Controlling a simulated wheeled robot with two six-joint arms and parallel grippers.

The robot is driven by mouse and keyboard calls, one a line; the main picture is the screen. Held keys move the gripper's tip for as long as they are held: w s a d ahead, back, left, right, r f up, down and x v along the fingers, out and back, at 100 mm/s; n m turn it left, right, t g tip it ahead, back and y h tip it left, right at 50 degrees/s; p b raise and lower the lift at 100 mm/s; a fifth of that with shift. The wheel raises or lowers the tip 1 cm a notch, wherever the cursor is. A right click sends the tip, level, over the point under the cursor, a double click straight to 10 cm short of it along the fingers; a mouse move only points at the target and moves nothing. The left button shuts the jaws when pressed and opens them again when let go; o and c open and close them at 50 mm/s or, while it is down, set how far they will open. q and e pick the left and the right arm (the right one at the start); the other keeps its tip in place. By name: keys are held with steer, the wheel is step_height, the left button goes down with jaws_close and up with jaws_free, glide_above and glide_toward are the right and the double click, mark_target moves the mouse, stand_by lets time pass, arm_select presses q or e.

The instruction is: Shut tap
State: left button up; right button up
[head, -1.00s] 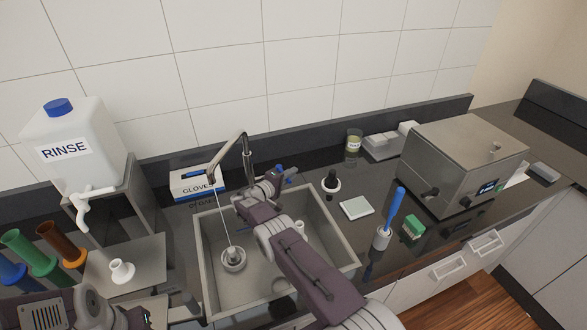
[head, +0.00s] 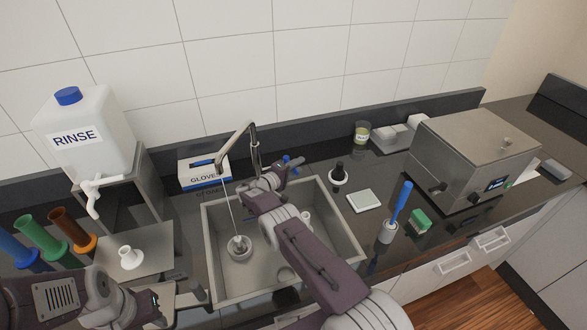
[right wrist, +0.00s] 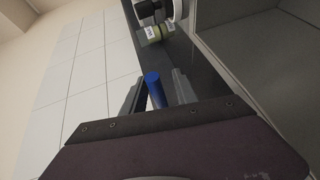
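The metal tap (head: 252,150) stands behind the sink (head: 208,240), its spout arching to the left. A thin pale stream (head: 231,210) runs from the spout to the drain (head: 239,247). The tap's blue lever (head: 291,161) is beside my right gripper (head: 284,169), at the back of the sink. In the right wrist view, the lever (right wrist: 155,90) stands between the two grey fingers of my right gripper (right wrist: 158,92), with narrow gaps visible on both sides. My left gripper (head: 180,297) is at the lower left, apart from the tap; its fingers are unclear.
A RINSE bottle (head: 85,125) with a white spigot stands on a stand at left. A GLOVES box (head: 203,173) is behind the sink. A dropper bottle (head: 338,173), white pad (head: 365,201), blue-handled brush (head: 401,203) and steel bath (head: 470,155) are at right.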

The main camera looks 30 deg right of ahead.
steer(key=v, duration=0.8)
steer(key=shift+a, duration=0.2)
steer(key=shift+s+r, duration=0.1)
